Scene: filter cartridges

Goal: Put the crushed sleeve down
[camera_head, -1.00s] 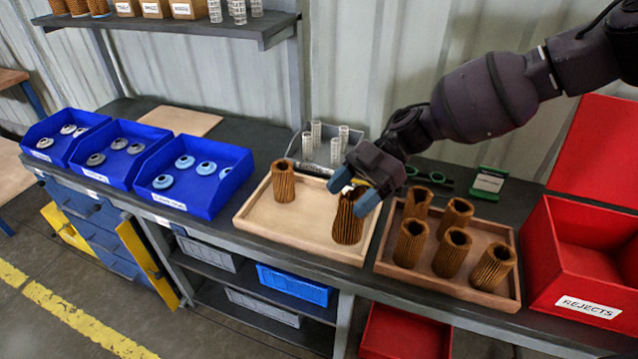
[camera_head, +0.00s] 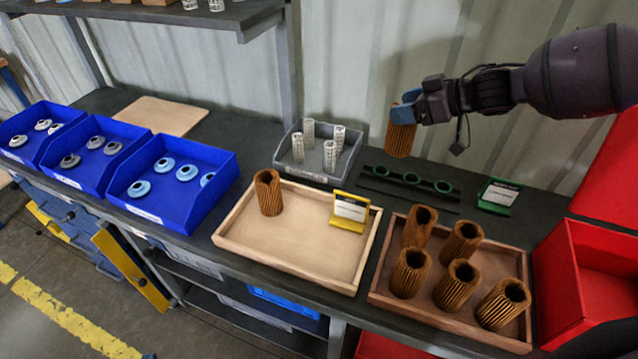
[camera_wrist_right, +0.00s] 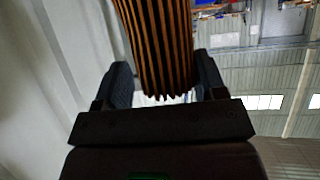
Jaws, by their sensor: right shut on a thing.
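My right gripper (camera_head: 408,106) is shut on a brown pleated sleeve (camera_head: 400,140), held in the air above the back of the bench. In the right wrist view the sleeve (camera_wrist_right: 158,45) sits between the two fingers; I cannot make out a dent in it. One other sleeve (camera_head: 269,192) stands upright in the left part of the light wooden tray (camera_head: 290,262). Several sleeves (camera_head: 457,284) stand in the darker brown tray (camera_head: 440,314). The red rejects box (camera_head: 590,300) is at the right. My left gripper is not in view.
A yellow-framed card (camera_head: 349,212) stands at the light tray's right side. A black rack with green rings (camera_head: 410,180) and a green-framed card (camera_head: 499,196) lie behind. A grey bin (camera_head: 315,172) holds white cores. Blue bins (camera_head: 215,205) stand left. The light tray's middle is clear.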

